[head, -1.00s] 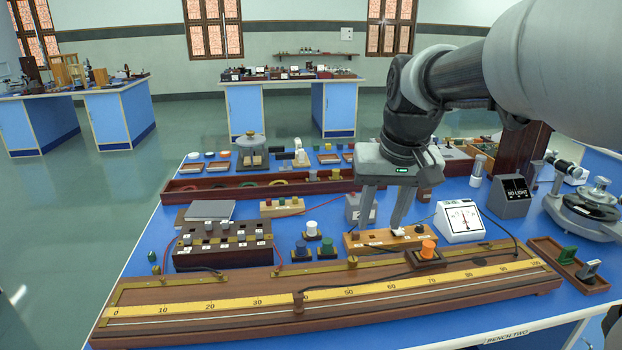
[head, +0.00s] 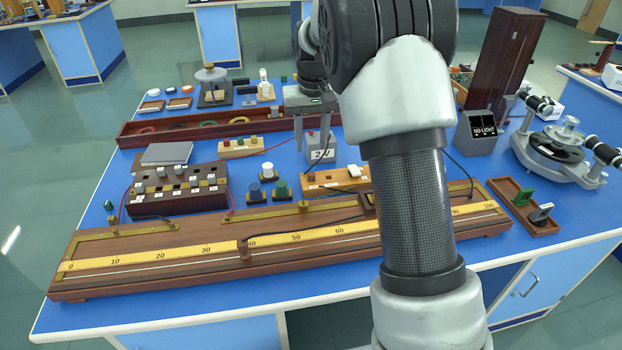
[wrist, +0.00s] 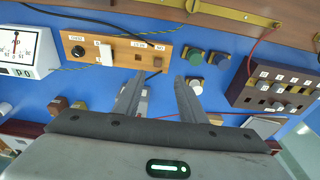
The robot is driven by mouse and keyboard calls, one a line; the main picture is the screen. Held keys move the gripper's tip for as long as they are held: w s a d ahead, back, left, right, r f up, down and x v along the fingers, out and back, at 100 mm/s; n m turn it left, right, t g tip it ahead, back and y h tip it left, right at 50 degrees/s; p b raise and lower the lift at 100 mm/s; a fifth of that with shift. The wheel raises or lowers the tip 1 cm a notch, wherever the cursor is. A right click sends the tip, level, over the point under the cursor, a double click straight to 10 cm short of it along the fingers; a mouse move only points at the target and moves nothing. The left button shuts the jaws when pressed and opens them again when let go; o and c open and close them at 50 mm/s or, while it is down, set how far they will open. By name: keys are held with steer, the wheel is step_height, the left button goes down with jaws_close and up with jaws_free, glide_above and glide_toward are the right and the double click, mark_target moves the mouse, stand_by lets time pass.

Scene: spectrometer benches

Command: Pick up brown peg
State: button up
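My gripper (head: 312,132) is over the blue bench, above the area of the grey 2 V box (head: 320,148). It points down. Its two fingers also show in the wrist view (wrist: 158,97), spread apart with nothing held between them. A small brown block (wrist: 60,103) stands on the bench in the wrist view, left of the fingers, with a tan one (wrist: 78,106) beside it. It may be the brown peg, but I cannot tell for sure. In the head view my arm covers that part of the bench.
A long wooden metre bridge (head: 165,262) spans the front. A dark peg box (head: 178,200) is at left. Blue (head: 254,190), green (head: 280,187) and white (head: 267,169) knobs stand near a wooden switch strip (head: 330,180). A spectrometer (head: 560,150) is at right.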

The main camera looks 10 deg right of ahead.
glide_above(311, 173)
steer(key=s, duration=0.2)
step_height(311, 173, down, 6)
steer(key=shift+w+a+r+b, duration=0.15)
steer(key=shift+b, duration=0.3)
steer(key=f, duration=0.2)
steer(key=w+f+b, duration=0.1)
steer(key=f, duration=0.2)
steer(key=shift+w+d+f, duration=0.1)
steer(key=shift+d+f, duration=0.1)
steer(key=shift+f, duration=0.05)
jaws_close()
